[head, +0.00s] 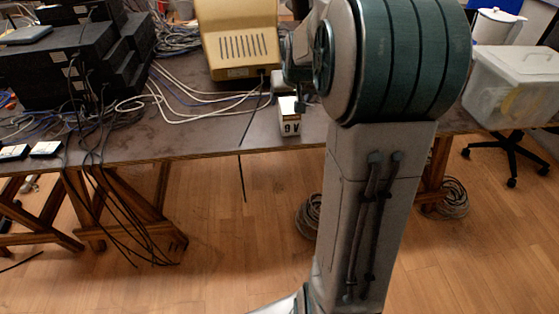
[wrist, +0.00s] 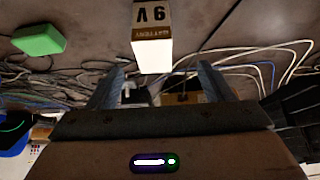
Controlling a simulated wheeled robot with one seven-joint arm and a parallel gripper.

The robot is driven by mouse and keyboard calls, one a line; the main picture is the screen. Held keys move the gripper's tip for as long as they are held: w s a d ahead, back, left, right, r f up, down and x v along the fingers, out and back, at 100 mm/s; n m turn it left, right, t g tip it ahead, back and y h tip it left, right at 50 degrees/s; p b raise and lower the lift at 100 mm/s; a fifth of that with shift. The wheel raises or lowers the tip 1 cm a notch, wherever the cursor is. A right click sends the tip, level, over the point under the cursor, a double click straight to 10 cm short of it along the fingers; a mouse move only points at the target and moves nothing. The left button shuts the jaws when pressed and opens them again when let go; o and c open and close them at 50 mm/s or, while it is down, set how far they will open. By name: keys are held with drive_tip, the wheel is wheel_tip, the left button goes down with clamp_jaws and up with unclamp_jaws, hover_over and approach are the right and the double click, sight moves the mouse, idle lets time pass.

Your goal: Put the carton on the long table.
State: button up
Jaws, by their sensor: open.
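The carton (head: 290,122) is a small box with a white top and a printed "9V" side. It stands near the front edge of the long table (head: 205,135) in the head view. In the wrist view the carton (wrist: 152,45) shows its white face and a brown "battery" band, at the upper middle. My gripper (wrist: 161,70) is open, its two fingers apart. The carton appears beyond the fingertips, roughly centred between them, with nothing held. In the head view my arm hides much of the gripper and the table to the right.
Black boxes (head: 55,65) and tangled cables (head: 150,102) cover the table's left. A green block (wrist: 39,40) lies on the table in the wrist view. A clear lidded bin (head: 515,85) is at the right. The table's front strip is mostly bare.

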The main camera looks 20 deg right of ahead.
drive_tip(key=s+a+f+n+g, duration=0.1)
drive_tip(key=s+a, duration=0.4)
drive_tip(key=s, duration=0.3)
drive_tip(key=s+a+f+n+g+y, duration=0.1)
drive_tip(key=s+a, duration=0.4)
drive_tip(key=s, duration=0.4)
drive_tip(key=s+a+f+n+g, duration=0.1)
drive_tip(key=s+a+g, duration=0.1)
drive_tip(key=s+a, duration=0.4)
drive_tip(key=s, duration=0.3)
drive_tip(key=shift+s+y, duration=0.2)
drive_tip(key=shift+y, duration=0.1)
